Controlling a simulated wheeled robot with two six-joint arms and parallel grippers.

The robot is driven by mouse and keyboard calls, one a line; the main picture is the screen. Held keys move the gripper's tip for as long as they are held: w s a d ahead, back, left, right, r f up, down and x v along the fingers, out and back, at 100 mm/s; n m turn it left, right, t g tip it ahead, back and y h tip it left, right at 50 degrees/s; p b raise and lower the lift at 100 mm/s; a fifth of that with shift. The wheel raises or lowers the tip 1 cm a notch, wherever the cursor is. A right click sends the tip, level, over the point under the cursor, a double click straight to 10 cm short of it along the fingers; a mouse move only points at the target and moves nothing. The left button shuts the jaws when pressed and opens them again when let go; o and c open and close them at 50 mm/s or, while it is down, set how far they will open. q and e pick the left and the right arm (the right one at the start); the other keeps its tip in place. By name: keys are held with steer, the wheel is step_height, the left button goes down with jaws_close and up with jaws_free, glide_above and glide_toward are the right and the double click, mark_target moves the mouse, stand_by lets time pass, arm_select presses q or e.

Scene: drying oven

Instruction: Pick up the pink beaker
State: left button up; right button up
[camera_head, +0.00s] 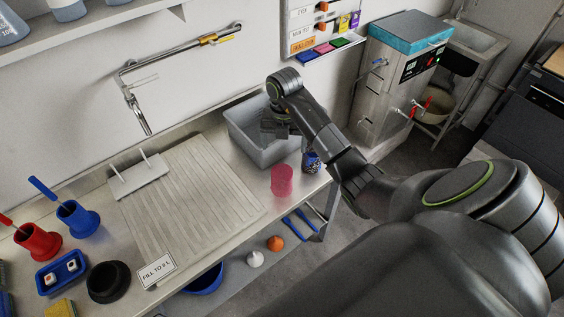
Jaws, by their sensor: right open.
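The pink beaker (282,180) stands upright on the bench near its right front edge, just in front of a grey basin. My right arm reaches in from the right. My right gripper (274,132) is over the basin, behind and above the beaker. It is open and apart from the beaker. Its fingers are dark and partly hidden by the wrist. My left gripper is not in view.
The grey basin (246,125) stands behind the beaker. A dark speckled container (312,162) is close to its right. A ribbed drainboard (190,190) lies to the left. A wall tap (140,118) hangs above the drainboard.

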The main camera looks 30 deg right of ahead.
mark_target(282, 172)
step_height(282, 172, down, 11)
steer(key=b, duration=1)
steer(key=shift+w+a+f, duration=0.1)
steer(key=shift+a+f, duration=0.05)
steer(key=shift+f, duration=1)
steer(key=shift+a+f, duration=0.1)
steer(key=shift+f, duration=1)
steer(key=shift+c, duration=0.5)
steer(key=c, duration=1)
steer(key=shift+r, duration=0.1)
